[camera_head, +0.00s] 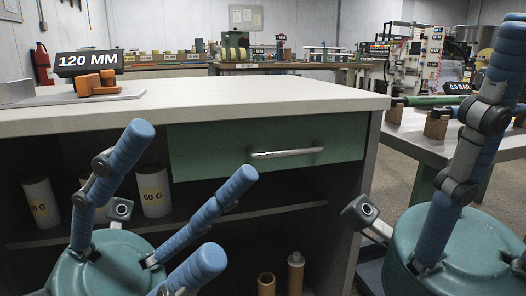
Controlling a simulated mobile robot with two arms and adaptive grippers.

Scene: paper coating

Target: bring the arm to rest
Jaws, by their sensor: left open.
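My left gripper (195,190) is in the lower left of the head view, with a teal body and blue jointed fingers. Its fingers are spread open, with nothing between them. It is in front of the cabinet's open shelves. My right gripper (448,235) is at the lower right, cut off by the frame edge. One long blue finger rises from its teal body past the right table. Too little of its other fingers shows to tell its opening.
A cabinet with a pale worktop (230,100) and a green drawer (265,145) stands close ahead. White rolls (153,190) and brown cores (266,284) stand on its shelves. A "120 MM" sign (90,63) is on top. A side table (420,145) is at right.

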